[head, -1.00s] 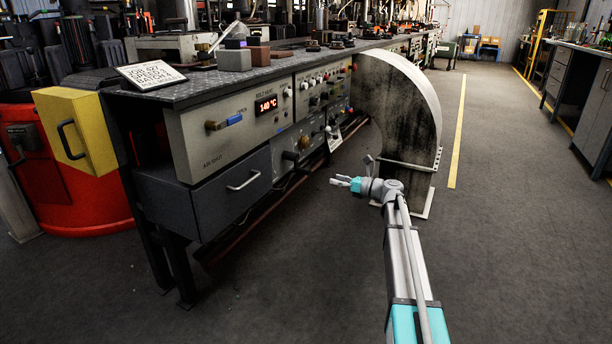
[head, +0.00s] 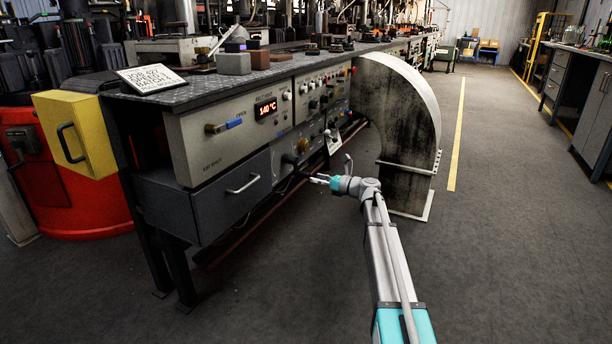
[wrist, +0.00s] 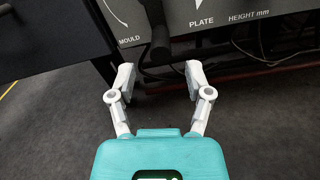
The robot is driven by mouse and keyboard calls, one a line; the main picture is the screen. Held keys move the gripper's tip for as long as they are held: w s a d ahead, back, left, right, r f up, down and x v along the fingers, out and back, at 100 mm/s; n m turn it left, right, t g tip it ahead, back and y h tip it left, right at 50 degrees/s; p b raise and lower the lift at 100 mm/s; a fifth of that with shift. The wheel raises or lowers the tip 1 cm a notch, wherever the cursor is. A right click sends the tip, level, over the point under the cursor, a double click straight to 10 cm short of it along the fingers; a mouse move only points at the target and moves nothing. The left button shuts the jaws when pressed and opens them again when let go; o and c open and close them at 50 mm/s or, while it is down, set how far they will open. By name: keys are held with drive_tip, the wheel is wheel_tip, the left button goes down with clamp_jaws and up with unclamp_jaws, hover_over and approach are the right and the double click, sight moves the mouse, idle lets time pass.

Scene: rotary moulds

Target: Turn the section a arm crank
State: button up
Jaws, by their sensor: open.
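A dark crank handle (wrist: 160,42) sticks out from the grey panel in the wrist view, between the words MOULD and PLATE. I cannot read a section label on it. In the head view a dark crank (head: 290,158) shows on the lower front panel, right of the grey drawer. My gripper (head: 318,179) is in front of that panel and a little below the crank's hub. In the wrist view my gripper (wrist: 160,79) is open and empty. The handle lies just beyond the fingertips, in line with the gap, and does not appear touched.
A grey drawer with a metal handle (head: 243,184) is left of the crank. A large stained curved guard (head: 405,125) stands to the right. Dark cables (wrist: 265,57) hang below the panel. The floor (head: 290,285) in front is clear.

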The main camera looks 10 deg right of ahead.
sight(297, 173)
drive_tip(key=shift+x, duration=3.35)
